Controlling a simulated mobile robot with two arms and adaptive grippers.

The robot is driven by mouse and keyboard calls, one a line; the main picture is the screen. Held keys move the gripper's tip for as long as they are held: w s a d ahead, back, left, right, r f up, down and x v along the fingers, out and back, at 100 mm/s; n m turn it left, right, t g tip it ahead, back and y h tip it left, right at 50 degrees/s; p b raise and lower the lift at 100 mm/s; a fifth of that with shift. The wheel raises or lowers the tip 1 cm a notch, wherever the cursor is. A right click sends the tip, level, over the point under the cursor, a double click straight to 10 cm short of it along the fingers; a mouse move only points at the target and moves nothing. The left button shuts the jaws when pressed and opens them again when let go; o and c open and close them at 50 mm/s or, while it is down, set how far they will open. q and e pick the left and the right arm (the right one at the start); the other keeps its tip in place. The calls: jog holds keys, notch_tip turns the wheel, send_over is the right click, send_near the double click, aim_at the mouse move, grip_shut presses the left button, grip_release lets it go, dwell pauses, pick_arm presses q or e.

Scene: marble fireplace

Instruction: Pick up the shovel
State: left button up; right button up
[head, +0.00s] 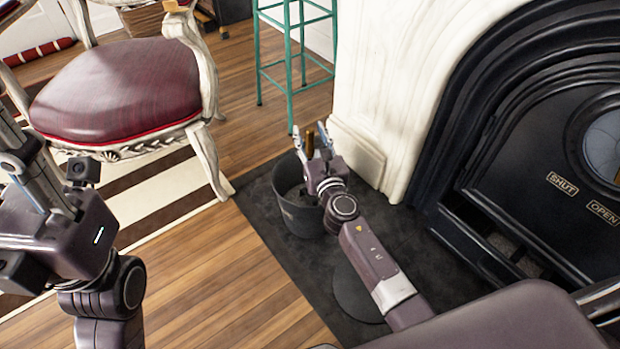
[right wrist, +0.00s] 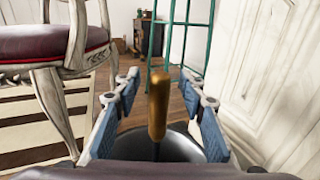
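The shovel's brass-coloured handle (right wrist: 157,100) stands upright between the open fingers of my right gripper (right wrist: 158,95) in the right wrist view. The fingers are apart from it on both sides. In the head view the handle (head: 310,143) shows between the fingertips of my right gripper (head: 309,138). A dark shaft runs down from it into a dark bucket (head: 303,214); the shovel's lower end is hidden. My left arm is at the left edge of the head view, and its fingers do not show clearly.
A black stove (head: 540,150) with a white surround (head: 385,75) stands at the right. A red-cushioned chair (head: 125,90) is at the left on a striped rug (head: 150,195). A green stool (head: 290,60) stands behind the bucket. The bucket rests on a dark hearth slab (head: 270,240).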

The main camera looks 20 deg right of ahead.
jog(key=shift+c, duration=0.5)
grip_shut()
jog(key=shift+r, duration=0.25)
